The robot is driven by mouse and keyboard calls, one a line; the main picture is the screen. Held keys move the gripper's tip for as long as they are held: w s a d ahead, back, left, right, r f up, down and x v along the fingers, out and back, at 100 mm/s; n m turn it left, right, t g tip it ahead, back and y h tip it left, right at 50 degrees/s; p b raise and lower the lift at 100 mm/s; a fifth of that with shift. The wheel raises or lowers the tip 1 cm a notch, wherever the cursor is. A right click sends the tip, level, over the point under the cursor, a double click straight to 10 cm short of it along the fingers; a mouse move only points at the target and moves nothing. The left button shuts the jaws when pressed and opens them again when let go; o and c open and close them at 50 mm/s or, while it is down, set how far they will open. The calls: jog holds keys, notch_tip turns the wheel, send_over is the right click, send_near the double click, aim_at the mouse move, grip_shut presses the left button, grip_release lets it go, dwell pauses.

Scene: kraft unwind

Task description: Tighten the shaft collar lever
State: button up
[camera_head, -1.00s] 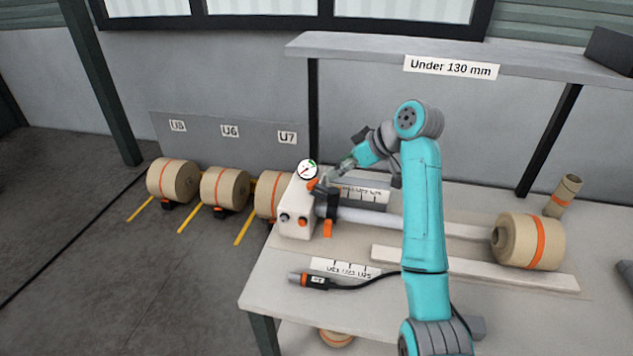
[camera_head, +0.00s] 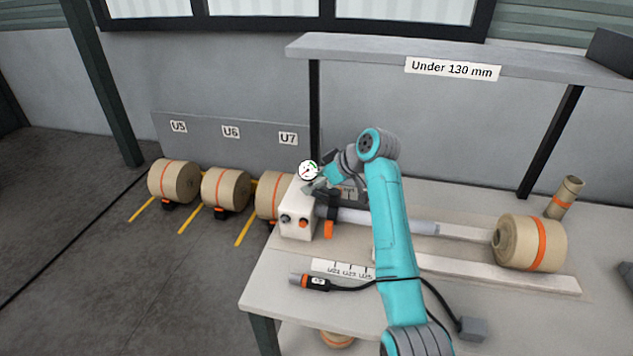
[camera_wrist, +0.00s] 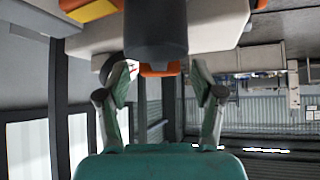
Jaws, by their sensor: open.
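The black shaft collar (camera_head: 326,206) sits where the pale shaft (camera_head: 375,216) meets the white drive box (camera_head: 297,212). An orange lever (camera_head: 328,230) hangs down from the collar. My gripper (camera_head: 312,188) is above the box, near the gauge (camera_head: 308,170) and up from the lever. In the wrist view, my gripper (camera_wrist: 160,85) is open, a finger on either side. An orange piece (camera_wrist: 160,69) under a black cylinder (camera_wrist: 155,30) shows between the fingers, with gaps to both; I cannot tell whether it is part of the lever.
A kraft roll (camera_head: 530,243) and a small tube (camera_head: 565,196) are at the right of the bench (camera_head: 420,310). A black-and-orange hand tool (camera_head: 310,282) with a cable lies in front. Rolls stand on the floor at left (camera_head: 175,181). A shelf (camera_head: 450,50) hangs above.

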grip_shut()
dwell(0.3)
jog(key=w+d+m+t+h, duration=0.1)
jog(key=d+m+t+h, duration=0.2)
jog(key=m, duration=1.1)
jog(key=shift+w+d+h, duration=0.4)
jog(key=shift+d+h, duration=1.2)
jog(key=shift+h, duration=1.8)
